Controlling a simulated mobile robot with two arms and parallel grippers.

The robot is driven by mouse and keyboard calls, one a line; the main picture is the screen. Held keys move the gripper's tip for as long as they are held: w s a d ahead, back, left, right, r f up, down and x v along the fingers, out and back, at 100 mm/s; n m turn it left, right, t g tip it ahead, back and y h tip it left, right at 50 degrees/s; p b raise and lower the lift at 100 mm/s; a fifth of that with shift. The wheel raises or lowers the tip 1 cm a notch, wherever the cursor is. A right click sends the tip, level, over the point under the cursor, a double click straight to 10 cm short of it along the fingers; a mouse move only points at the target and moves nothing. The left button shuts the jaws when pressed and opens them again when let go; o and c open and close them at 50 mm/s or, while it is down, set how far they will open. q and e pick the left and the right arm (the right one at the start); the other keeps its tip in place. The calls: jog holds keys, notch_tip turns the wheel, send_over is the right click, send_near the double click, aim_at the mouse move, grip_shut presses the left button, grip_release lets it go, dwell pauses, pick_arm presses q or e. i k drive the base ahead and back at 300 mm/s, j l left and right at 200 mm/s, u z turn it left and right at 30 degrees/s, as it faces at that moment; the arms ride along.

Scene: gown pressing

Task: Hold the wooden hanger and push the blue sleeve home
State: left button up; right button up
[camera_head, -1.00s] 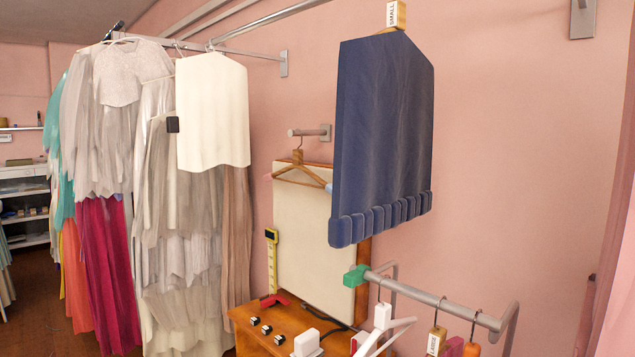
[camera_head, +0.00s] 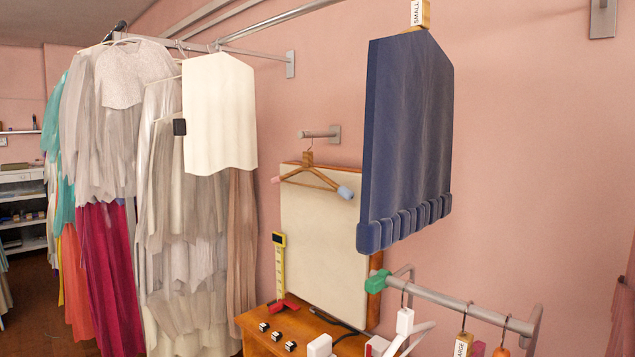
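The wooden hanger (camera_head: 322,177) hangs by its hook from a short wall peg (camera_head: 318,134), in front of a cream padded board (camera_head: 320,255). The blue sleeve (camera_head: 345,193) is at the right end of the hanger's arm, just left of the hanging blue garment. How far it is pushed on is too small to tell. A pink sleeve (camera_head: 276,180) is at the left end. Neither of my grippers shows in this view.
A blue pleated garment (camera_head: 408,135) hangs close on the right. A rail (camera_head: 450,305) with a green end and several tagged hangers runs at lower right. A wooden table (camera_head: 250,322) with small items and a yellow gauge (camera_head: 280,265) stands below. Gowns crowd the left.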

aim_at(347, 194)
jog(key=i+j+z, duration=0.1)
jog(key=z, duration=0.3)
jog(key=i+j+z, duration=0.1)
jog(key=z, duration=0.3)
jog(key=i+j+z, duration=0.1)
jog(key=j, duration=0.25)
jog(key=i+j+z, duration=0.25)
jog(key=j, duration=0.45)
jog(key=i+j+z, duration=0.1)
jog(key=i+j, duration=0.15)
jog(key=j, duration=0.15)
jog(key=i+j+z, duration=0.15)
jog(key=j, duration=0.2)
jog(key=j+z, duration=0.1)
jog(key=j, duration=0.3)
